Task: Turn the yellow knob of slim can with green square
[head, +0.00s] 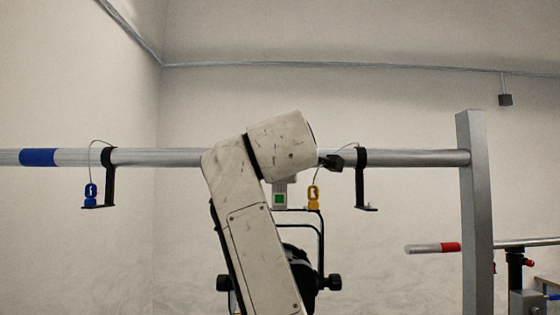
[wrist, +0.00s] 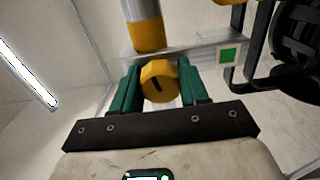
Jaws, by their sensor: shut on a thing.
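The yellow knob (wrist: 158,82) shows in the wrist view with a dark slot mark on its face. The green fingers of my gripper (wrist: 157,80) are shut on it, one on each side. A green square (wrist: 228,55) on a pale plate sits to the right of the knob, beside a black yoke (wrist: 238,75). In the head view the green square (head: 280,199) shows just right of my arm. Below it is a black can (head: 299,262), partly hidden by my arm. My gripper and the knob are hidden there.
A grey post (head: 472,215) stands at right. A red-banded bar (head: 432,248) extends left from near the post. Bare wall lies behind.

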